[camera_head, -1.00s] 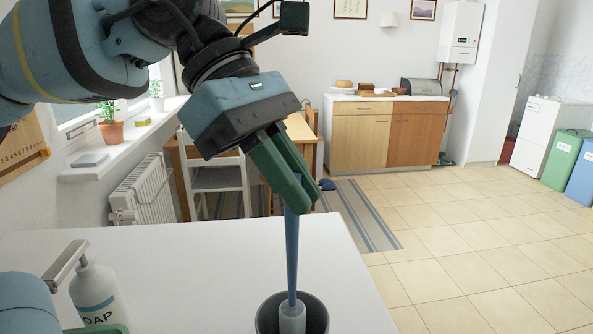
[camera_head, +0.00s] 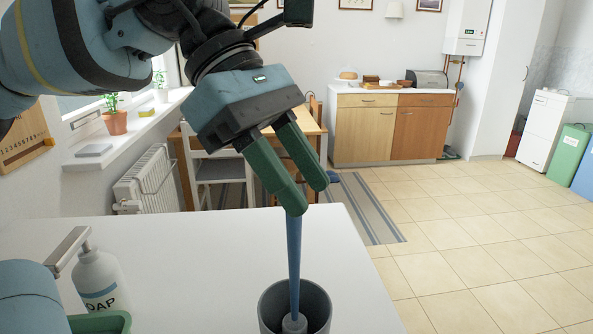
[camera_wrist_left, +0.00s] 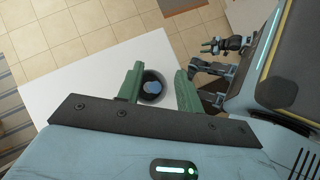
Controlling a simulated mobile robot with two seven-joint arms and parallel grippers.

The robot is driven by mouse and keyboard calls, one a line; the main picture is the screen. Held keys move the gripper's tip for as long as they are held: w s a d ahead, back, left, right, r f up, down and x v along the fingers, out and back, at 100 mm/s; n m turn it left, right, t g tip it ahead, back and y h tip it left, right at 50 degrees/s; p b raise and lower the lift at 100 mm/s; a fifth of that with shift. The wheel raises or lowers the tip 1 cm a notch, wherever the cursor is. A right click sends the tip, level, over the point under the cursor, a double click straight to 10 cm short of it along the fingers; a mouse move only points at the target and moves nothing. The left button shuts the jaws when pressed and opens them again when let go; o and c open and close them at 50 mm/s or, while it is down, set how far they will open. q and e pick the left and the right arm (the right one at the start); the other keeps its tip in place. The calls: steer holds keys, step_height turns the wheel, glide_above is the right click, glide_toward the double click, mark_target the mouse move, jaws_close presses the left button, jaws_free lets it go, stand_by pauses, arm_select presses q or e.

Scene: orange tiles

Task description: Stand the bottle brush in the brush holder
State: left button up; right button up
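The bottle brush (camera_head: 293,262), with a blue handle, stands nearly upright in the grey round brush holder (camera_head: 322,300) on the white table. Its pale lower end is inside the holder. My left gripper (camera_head: 307,198) is above it with its green fingers spread apart; the near finger hides the handle's top. In the left wrist view the fingers (camera_wrist_left: 158,88) are apart on either side of the dark round holder (camera_wrist_left: 152,76), with the blue handle end (camera_wrist_left: 153,88) between them, touching neither finger. My right gripper is not seen in the head view.
A soap bottle (camera_head: 100,283) and a green-rimmed item (camera_head: 105,320), cut off by the frame, are at the left on the white table (camera_head: 190,260). The tabletop between soap and holder is clear. A chair, a radiator and wooden cabinets (camera_head: 390,130) are farther back.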

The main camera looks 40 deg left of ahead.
arm_select(q)
steer(key=v, duration=0.7)
steer(key=shift+a+r, duration=0.2)
steer(key=shift+r, duration=0.1)
stand_by(1.0)
